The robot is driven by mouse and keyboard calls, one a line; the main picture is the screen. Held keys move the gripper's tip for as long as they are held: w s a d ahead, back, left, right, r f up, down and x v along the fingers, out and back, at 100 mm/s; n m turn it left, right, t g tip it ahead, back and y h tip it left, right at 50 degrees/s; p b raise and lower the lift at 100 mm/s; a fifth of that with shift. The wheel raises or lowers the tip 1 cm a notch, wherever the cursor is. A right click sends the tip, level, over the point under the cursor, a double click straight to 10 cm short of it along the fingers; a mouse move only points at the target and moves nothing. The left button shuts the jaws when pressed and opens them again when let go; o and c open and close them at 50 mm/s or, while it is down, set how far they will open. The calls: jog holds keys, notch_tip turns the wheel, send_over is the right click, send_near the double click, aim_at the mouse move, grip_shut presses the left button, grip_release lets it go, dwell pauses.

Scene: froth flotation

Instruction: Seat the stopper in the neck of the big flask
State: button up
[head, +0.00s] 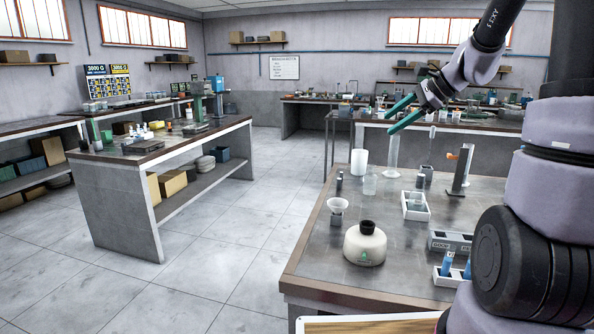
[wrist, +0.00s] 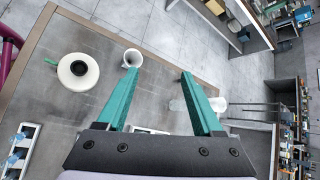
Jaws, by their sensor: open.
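No separate stopper can be made out for certain. My gripper (head: 390,121), with green fingers, is open and raised above the table, behind and apart from the flask. In the wrist view nothing is between its fingertips (wrist: 160,74).
A white funnel-like cup (head: 338,206) stands behind the flask. A clear beaker (head: 370,184), a white cylinder (head: 358,163), a tall clear cylinder (head: 392,155) and a white tray (head: 416,208) stand farther back. A rack with blue-topped vials (head: 448,275) is at right. Floor left is clear.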

jog(key=s+a+r+n+h, duration=0.1)
jog(key=s+r+n+h, duration=0.2)
jog(key=s, duration=0.9)
jog(key=s+a+r+n+t+h, duration=0.1)
jog(key=s+r+n+h, duration=0.2)
jog(key=s+n, duration=0.7)
jog(key=shift+s, duration=1.1)
